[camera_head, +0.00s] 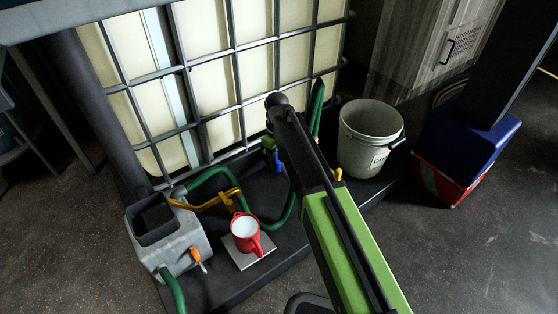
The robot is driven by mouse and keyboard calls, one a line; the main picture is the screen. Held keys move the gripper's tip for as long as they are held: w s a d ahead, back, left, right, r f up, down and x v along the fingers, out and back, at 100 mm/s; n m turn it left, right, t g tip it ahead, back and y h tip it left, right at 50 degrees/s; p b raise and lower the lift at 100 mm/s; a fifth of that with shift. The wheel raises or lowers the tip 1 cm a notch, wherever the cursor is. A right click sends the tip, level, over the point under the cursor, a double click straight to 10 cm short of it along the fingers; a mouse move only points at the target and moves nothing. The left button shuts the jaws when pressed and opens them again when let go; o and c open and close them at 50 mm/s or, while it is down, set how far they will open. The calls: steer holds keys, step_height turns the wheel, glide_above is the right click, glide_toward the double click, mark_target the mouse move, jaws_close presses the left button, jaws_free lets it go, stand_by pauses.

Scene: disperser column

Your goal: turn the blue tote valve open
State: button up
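The blue valve handle (278,161) hangs below a green fitting (268,143) at the lower front of the caged tote (210,72). It looks roughly upright, but it is small and partly beside my arm. My green and black arm reaches up from the lower right, and its dark far end (277,104) is just above the fitting in the picture. I cannot make out separate fingertips, nor whether the end touches the valve.
A red jug (245,232) with white contents stands on a pale plate (239,251). A grey box (181,249) with an orange lever is at left. Green hoses (291,208) cross the dark base. A white bucket (367,143) and a blue and red bin (462,146) are at right.

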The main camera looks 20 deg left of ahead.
steer(key=shift+o, duration=0.5)
steer(key=shift+s, duration=0.1)
steer(key=shift+r, duration=0.2)
step_height(320, 180, up, 17)
steer(key=p, duration=1.7)
steer(key=shift+c, duration=0.4)
